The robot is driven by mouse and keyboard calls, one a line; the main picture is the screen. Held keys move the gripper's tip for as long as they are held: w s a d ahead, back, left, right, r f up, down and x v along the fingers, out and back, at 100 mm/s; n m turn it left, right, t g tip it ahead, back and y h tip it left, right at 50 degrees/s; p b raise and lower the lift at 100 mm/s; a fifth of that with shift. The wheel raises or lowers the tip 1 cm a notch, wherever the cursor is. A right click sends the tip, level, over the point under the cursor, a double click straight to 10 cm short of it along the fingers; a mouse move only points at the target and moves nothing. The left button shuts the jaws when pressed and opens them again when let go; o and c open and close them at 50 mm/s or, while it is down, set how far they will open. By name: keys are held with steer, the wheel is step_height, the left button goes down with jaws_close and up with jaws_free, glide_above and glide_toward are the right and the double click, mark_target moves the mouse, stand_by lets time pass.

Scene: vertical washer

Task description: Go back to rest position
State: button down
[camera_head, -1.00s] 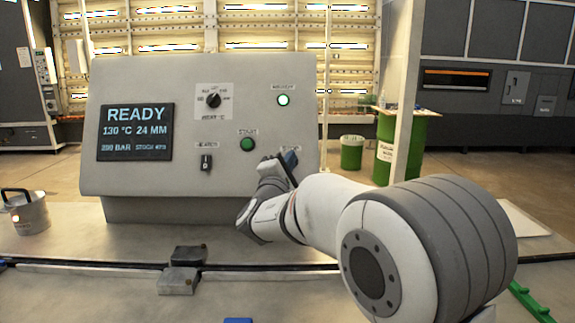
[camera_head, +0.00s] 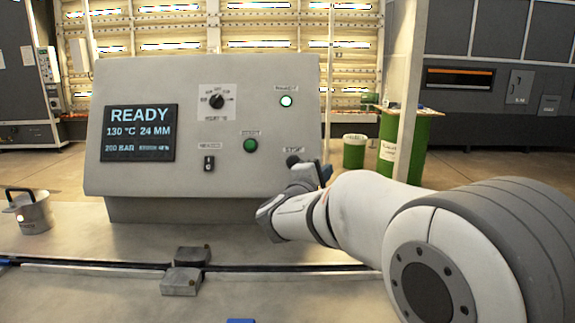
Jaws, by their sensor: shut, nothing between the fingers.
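My gripper (camera_head: 322,174) is at the end of my white and grey arm, in front of the lower right of the control panel (camera_head: 140,80). It is shut and empty, and mostly hidden behind my wrist. The dark stop button (camera_head: 293,160) shows just above and left of it. I cannot tell the exact gap to the panel face. The green start button (camera_head: 250,145), the rotary knob (camera_head: 217,101), the small black switch (camera_head: 208,163) and the lit white lamp (camera_head: 286,101) are clear of the gripper. The screen (camera_head: 138,132) reads READY, 130 °C, 24 MM.
A metal pot (camera_head: 33,214) with a dark handle stands at the left on the grey table (camera_head: 90,298). A grey block (camera_head: 181,281) sits by the dark rail in front. Green bins (camera_head: 354,153) and a pale post stand behind at the right.

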steer(key=s+d+f+m+g+p, duration=0.2)
steer(key=s+d+f+m+g, duration=0.25)
steer(key=s+d, duration=0.35)
steer(key=s+d+f+m+g+p, duration=0.2)
steer(key=s+d+f+m+g, duration=0.25)
steer(key=s, duration=0.45)
steer(key=s+a+f+m+g+y+p, duration=0.1)
steer(key=s+a+f+m+g+y, duration=0.1)
steer(key=s, duration=0.6)
steer(key=s+a+f+m+g+y+p, duration=0.2)
steer(key=s+a+m+y, duration=0.2)
steer(key=s+y, duration=0.3)
steer(key=shift+s+a+g, duration=0.25)
steer(key=shift+s+g, duration=0.15)
steer(key=shift+s, duration=0.1)
